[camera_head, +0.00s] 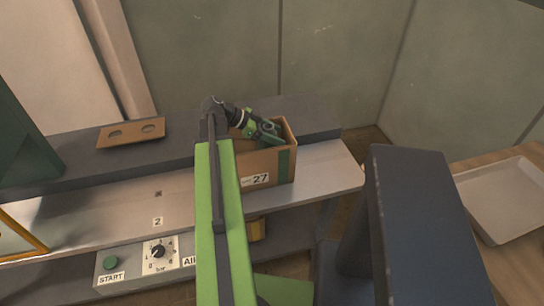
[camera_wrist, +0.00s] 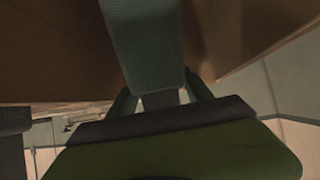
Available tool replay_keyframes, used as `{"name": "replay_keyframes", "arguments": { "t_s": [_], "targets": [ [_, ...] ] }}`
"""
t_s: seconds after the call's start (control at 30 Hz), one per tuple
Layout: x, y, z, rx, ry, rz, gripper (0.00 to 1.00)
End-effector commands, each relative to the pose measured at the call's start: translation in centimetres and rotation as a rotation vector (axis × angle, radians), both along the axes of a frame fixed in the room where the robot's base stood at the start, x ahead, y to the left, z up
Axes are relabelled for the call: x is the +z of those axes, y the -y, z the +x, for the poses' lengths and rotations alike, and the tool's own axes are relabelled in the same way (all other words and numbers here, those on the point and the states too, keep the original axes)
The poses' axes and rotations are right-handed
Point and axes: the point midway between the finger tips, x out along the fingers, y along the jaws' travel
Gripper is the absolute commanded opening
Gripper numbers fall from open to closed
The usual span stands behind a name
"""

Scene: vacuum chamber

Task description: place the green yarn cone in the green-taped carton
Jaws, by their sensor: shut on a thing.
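The carton (camera_head: 262,165) with a dark green tape strip and the label 27 stands on the grey shelf, its top open. My gripper (camera_head: 272,138) is over and partly within the carton's opening, pointing down and to the right. In the wrist view, my gripper (camera_wrist: 162,97) is shut on the green yarn cone (camera_wrist: 148,45), which has a dark green textured side. Brown carton walls (camera_wrist: 60,55) show on both sides of the cone. In the head view I cannot tell the cone apart from the gripper and carton. Whether the cone touches the carton floor is hidden.
A control panel with a green START button (camera_head: 110,262) and a dial is below the shelf. A pale tray (camera_head: 505,200) lies on a wooden table at right. The shelf left of the carton is mostly clear.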

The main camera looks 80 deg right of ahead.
Motion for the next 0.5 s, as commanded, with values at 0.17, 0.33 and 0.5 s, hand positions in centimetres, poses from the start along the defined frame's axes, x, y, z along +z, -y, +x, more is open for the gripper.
{"name": "replay_keyframes", "arguments": {
  "t_s": [0.17, 0.33, 0.5],
  "targets": [
    [-0.7, 0.0, 0.0, 0.000, -0.001, 0.000, 0.00],
    [-3.7, 0.0, 0.0, -0.001, -0.001, 0.000, 0.00],
    [-3.9, 0.0, -0.1, -0.001, -0.001, -0.001, 0.00]
  ]
}}
